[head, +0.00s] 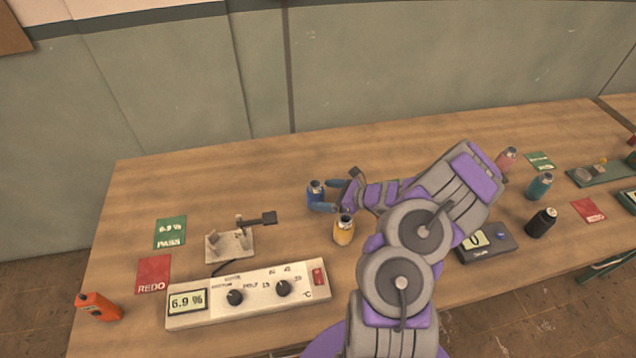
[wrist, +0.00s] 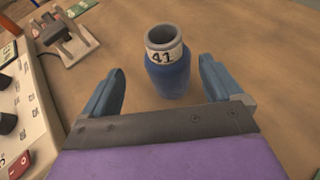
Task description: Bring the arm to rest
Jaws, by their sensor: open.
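My arm reaches from the bottom of the head view over the wooden table (head: 270,160). My gripper (head: 318,196) is open, low over the table, with its blue fingers toward a small blue bottle (head: 315,190). In the wrist view the blue bottle (wrist: 168,72) stands upright, labelled 41. It is just ahead of and between the open fingers of my gripper (wrist: 162,85), with a gap to each finger.
A control box (head: 250,296) reading 6.9 %, a small metal fixture (head: 230,245), green PASS (head: 170,232) and red REDO (head: 153,274) cards lie left. A scale (head: 487,243) and a black bottle (head: 541,223) are right.

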